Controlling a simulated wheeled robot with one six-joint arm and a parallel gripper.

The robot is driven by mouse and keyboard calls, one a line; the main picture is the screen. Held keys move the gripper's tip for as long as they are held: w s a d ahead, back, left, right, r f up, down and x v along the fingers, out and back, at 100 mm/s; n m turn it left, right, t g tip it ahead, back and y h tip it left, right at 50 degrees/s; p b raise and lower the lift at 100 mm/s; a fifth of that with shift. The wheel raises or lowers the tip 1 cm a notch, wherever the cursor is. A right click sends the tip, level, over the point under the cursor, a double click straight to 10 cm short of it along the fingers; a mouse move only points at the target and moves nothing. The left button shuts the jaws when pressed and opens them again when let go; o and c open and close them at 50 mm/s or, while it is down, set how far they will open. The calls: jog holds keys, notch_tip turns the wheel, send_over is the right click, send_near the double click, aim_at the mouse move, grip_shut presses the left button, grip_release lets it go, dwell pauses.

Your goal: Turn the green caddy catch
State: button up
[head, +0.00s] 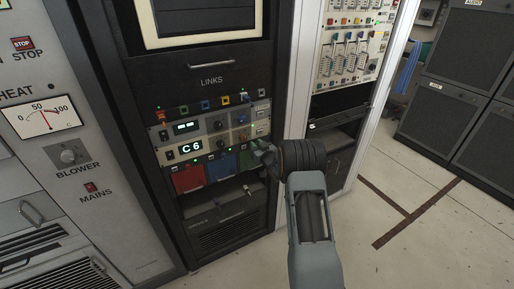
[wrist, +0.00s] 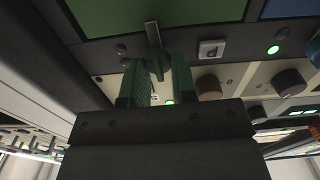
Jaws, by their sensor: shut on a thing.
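The green caddy (head: 247,159) is at the right end of the row of coloured caddies in the rack. In the wrist view its green face (wrist: 105,15) fills the upper left. The catch (wrist: 153,36) is a small grey bar at the caddy's edge, standing nearly upright in that picture. My gripper (wrist: 157,72) is shut on the catch, one finger on each side. In the head view my gripper (head: 262,152) is at the rack front and hides the catch.
A blue caddy (head: 220,167) and a red caddy (head: 187,179) sit to the left of the green one. Rack units with knobs and a C6 display (head: 190,148) are just above. A dark open shelf (head: 235,196) lies below. Clear floor (head: 400,185) is at right.

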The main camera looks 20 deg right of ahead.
jog(key=n+b, duration=0.5)
jog(key=b, duration=0.3)
jog(key=n+b, duration=0.6)
jog(key=b, duration=0.2)
jog(key=a+f+n+b, duration=0.1)
jog(key=n+b, duration=0.5)
jog(key=b, duration=0.2)
jog(key=shift+b, duration=0.35)
jog(key=o, duration=0.8)
jog(key=shift+n, duration=0.3)
jog(key=s, duration=0.4)
jog(key=s+d+p, duration=0.1)
jog(key=s, duration=0.8)
jog(key=shift+s+d+p, duration=0.35)
jog(key=shift+s, duration=0.05)
